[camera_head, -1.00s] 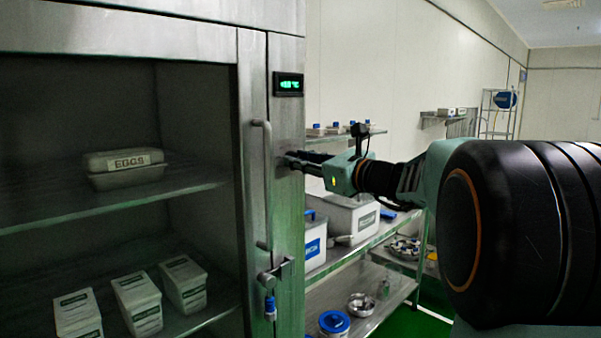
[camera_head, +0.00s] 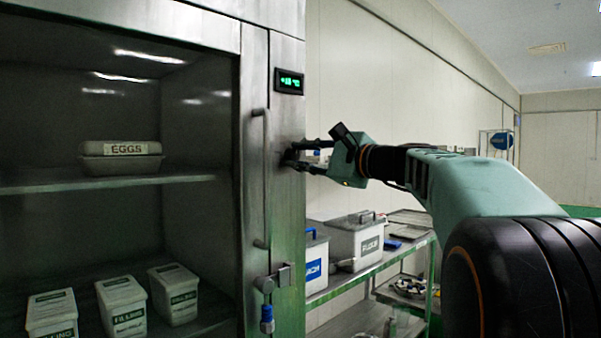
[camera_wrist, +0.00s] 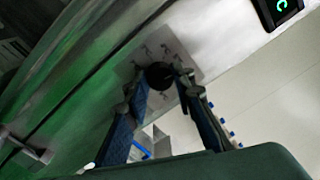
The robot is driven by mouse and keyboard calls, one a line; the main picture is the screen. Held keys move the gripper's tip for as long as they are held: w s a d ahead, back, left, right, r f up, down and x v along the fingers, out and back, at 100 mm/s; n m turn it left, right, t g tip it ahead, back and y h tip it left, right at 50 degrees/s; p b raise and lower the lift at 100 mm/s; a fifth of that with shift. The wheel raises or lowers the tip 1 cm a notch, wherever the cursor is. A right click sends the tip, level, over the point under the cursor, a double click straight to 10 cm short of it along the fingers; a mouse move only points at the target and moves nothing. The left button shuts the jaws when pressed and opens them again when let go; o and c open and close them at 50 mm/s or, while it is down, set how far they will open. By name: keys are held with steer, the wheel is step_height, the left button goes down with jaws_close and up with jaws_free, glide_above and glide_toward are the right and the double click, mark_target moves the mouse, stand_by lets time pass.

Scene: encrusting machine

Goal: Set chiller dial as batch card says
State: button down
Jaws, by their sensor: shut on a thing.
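The chiller (camera_head: 285,205) is a tall steel cabinet at the left of the head view. Its green-lit display (camera_head: 289,81) sits high on the right front strip; the reading is too small to make out surely. A dark round dial (camera_wrist: 160,75) on a pale marked plate (camera_wrist: 182,56) shows in the wrist view; the plate's markings are not legible. My gripper (camera_head: 303,160) reaches in from the right, and its fingers (camera_wrist: 168,92) are shut on the dial. The batch card cannot be picked out.
Inside the chiller are an egg carton (camera_head: 121,157) and several filling tubs (camera_head: 122,306). The door handle (camera_head: 260,180) and a latch with a blue padlock (camera_head: 267,318) are left of my gripper. A shelf with a flour bin (camera_head: 357,240) stands below my arm.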

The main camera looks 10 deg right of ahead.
steer(key=n+b, duration=0.3)
steer(key=n, duration=0.1)
steer(key=shift+f+n+b, duration=0.35)
steer(key=shift+n+b, duration=0.05)
steer(key=n+b, duration=0.2)
steer(key=n, duration=0.2)
steer(key=shift+d+n+b, duration=0.1)
steer(key=shift+n+b, duration=0.3)
steer(key=n+b, duration=0.1)
steer(key=n, duration=0.1)
steer(key=n+b, duration=0.1)
steer(key=n, duration=0.2)
steer(key=shift+w+n+g+y, duration=0.1)
steer(key=shift+n+g+y, duration=0.2)
steer(key=shift+g, duration=0.1)
steer(key=shift+r+n+b, duration=0.15)
steer(key=shift+n+b, duration=0.4)
steer(key=shift+n, duration=1.35)
steer(key=c, duration=1.6)
jaws_free()
